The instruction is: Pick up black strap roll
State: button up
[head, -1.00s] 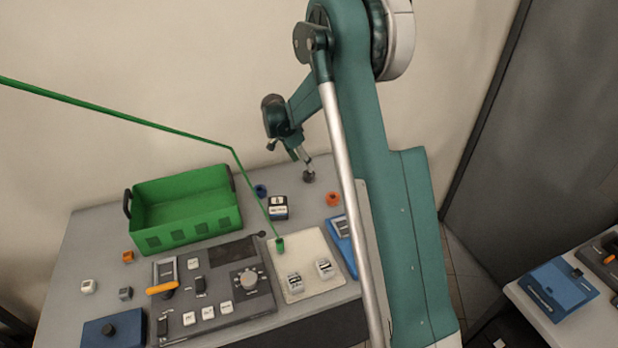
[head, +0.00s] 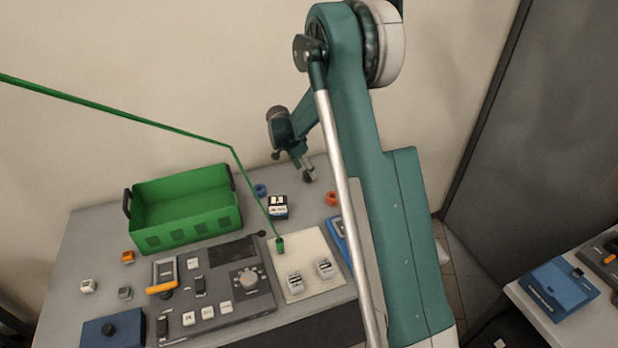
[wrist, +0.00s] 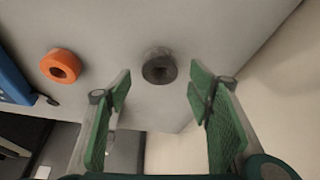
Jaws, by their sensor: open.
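The black strap roll (wrist: 158,66) is a small dark ring with a hole, on the grey table just ahead of my fingertips in the wrist view. It lies roughly centred between the two green finger pads. My gripper (wrist: 160,88) is open and empty, with a clear gap on both sides of the roll. In the head view my gripper (head: 303,166) is low over the back right of the table, and the roll beneath it is partly hidden by the fingers.
An orange roll (wrist: 60,66) lies left of the black one in the wrist view. The head view shows a blue roll (head: 260,190), a labelled dark box (head: 278,207), a green crate (head: 187,237) and a control panel (head: 215,300). Table around the black roll is bare.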

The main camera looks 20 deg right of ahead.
jog(key=shift+x, duration=1.25)
jog(key=c, duration=0.9)
